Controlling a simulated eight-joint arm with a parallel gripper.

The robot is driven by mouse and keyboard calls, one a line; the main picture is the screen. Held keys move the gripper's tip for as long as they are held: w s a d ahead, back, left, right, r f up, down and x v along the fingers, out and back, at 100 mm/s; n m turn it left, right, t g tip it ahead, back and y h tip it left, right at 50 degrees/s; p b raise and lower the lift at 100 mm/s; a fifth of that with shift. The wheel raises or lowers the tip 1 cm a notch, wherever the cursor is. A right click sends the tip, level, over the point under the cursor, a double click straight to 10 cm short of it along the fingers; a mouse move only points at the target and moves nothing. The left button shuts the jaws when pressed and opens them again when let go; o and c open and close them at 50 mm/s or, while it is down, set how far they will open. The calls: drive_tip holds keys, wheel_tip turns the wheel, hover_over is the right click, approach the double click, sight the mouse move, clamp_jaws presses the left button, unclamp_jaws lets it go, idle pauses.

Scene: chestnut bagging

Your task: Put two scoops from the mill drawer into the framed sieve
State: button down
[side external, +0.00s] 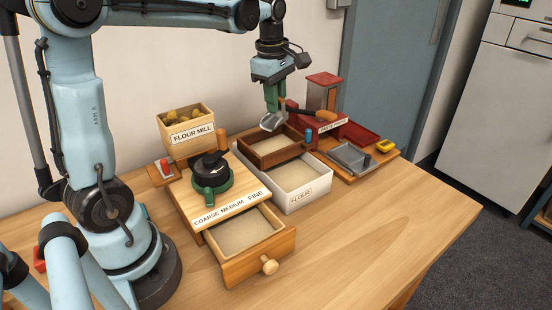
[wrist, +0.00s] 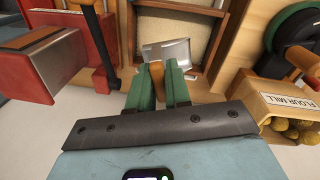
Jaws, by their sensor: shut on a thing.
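My gripper (side external: 271,100) is shut on the handle of a metal scoop (side external: 271,122). In the wrist view the green fingers (wrist: 163,85) pinch its wooden handle (wrist: 157,75), and the grey scoop bowl (wrist: 165,51) shows no clear load. The scoop hangs above the framed sieve, looking tilted. The sieve has a brown wooden frame (side external: 262,160) and a pale inside; whether that is mesh or flour I cannot tell. It sits over the back of the white flour bin (side external: 300,200). The mill drawer (side external: 272,246) is pulled out, with pale flour in it and a round knob.
The flour mill (side external: 212,195) with a chestnut hopper (side external: 192,132) stands left of the bin. A red press (side external: 345,128) with a dark lever stands close on the right, beside a grey tray (side external: 352,158) and a yellow piece (side external: 386,146). The table's front right is clear.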

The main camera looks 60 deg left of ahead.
drive_tip(key=s+d+f+m+t, duration=0.1)
drive_tip(key=s+d+m, duration=0.2)
drive_tip(key=s+d, duration=1.45)
drive_tip(key=shift+t, duration=0.6)
drive_tip(key=f, duration=0.5)
drive_tip(key=d+f, duration=0.1)
drive_tip(key=f, duration=0.2)
drive_tip(key=shift+s+d+f, duration=0.1)
drive_tip(key=shift+s+f, duration=0.15)
drive_tip(key=shift+s, duration=0.05)
drive_tip(key=shift+s+f+g, duration=0.15)
drive_tip(key=shift+f+g, duration=0.15)
drive_tip(key=shift+f, duration=0.25)
drive_tip(key=shift+s+f+g, duration=0.15)
drive_tip(key=shift+f+g, duration=0.35)
drive_tip(key=shift+g, duration=0.2)
drive_tip(key=shift+s+f+g, duration=0.1)
drive_tip(key=shift+s+g, duration=0.2)
drive_tip(key=shift+s, duration=0.75)
drive_tip(key=shift+w+r+g, duration=0.3)
drive_tip(key=shift+w+g, duration=0.1)
drive_tip(key=shift+g, duration=0.3)
wheel_tip(320, 180, up, 8)
drive_tip(key=shift+w+f, duration=0.2)
drive_tip(key=shift+w, duration=0.05)
